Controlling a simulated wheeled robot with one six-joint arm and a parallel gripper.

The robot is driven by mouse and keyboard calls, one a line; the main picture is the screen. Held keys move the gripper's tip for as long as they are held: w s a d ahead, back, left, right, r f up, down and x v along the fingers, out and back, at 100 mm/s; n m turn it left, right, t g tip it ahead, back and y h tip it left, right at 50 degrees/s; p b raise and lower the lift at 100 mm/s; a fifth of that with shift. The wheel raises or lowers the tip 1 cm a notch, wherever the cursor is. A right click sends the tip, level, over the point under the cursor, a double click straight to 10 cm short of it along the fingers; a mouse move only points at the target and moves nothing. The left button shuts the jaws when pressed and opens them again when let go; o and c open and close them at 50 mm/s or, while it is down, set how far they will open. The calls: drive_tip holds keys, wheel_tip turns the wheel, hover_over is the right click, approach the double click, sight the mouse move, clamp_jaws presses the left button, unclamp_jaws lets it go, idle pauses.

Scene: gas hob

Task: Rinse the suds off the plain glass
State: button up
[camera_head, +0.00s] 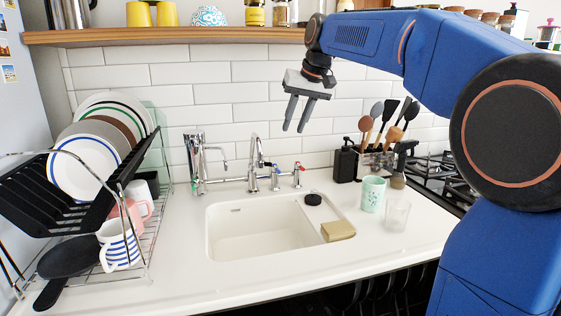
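The plain glass (397,216) stands upright on the white counter, right of the sink and beside a patterned mint cup (372,194). It is clear and looks empty; suds on it are too small to make out. The white sink (250,232) is empty in its main basin. A chrome tap (255,163) stands behind it, with a blue-marked handle (275,177) and a red-marked handle (298,173). No running water shows. My gripper (294,128) hangs high in front of the tiled wall, above and behind the sink. Its fingers are apart with nothing between them.
A sponge (338,231) and a dark round item (313,199) lie at the sink's right side. A dish rack (150,250) with plates and mugs fills the left. Another chrome fixture (197,165), a black soap bottle (346,162) and utensils stand behind. The hob (440,178) is right.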

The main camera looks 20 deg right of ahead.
sight(276, 169)
drive_tip(key=x, duration=1.6)
drive_tip(key=shift+f, duration=0.15)
drive_tip(key=shift+a, duration=0.1)
drive_tip(key=shift+c, duration=0.4)
clamp_jaws()
